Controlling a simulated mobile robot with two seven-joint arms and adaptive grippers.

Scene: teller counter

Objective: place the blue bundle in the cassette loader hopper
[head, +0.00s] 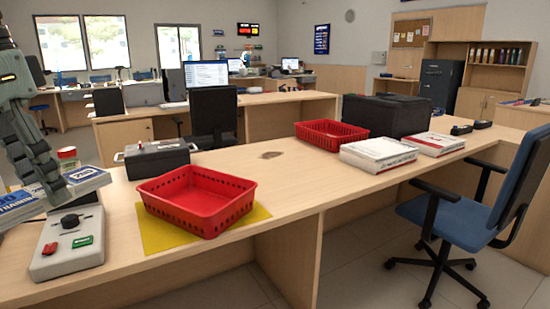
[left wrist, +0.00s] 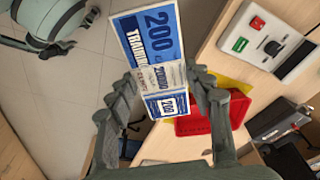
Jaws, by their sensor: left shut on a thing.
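The blue bundle (head: 88,177) has a blue-and-white face printed "200" and "TRAINING" and a pale band. In the left wrist view the bundle (left wrist: 154,38) is between the two fingers of my left gripper (left wrist: 162,88), which is shut on it. In the head view my left gripper (head: 48,182) holds it at the left edge, above the counter. I cannot clearly make out a hopper opening. My right gripper is not in view.
A red basket (head: 200,211) stands on a yellow mat (head: 245,222) right of the device. A dark case (head: 157,160) and a red-lidded jar (head: 67,154) are behind. Another red basket (head: 330,138), white packs (head: 378,155) and a black box (head: 385,115) stand farther right.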

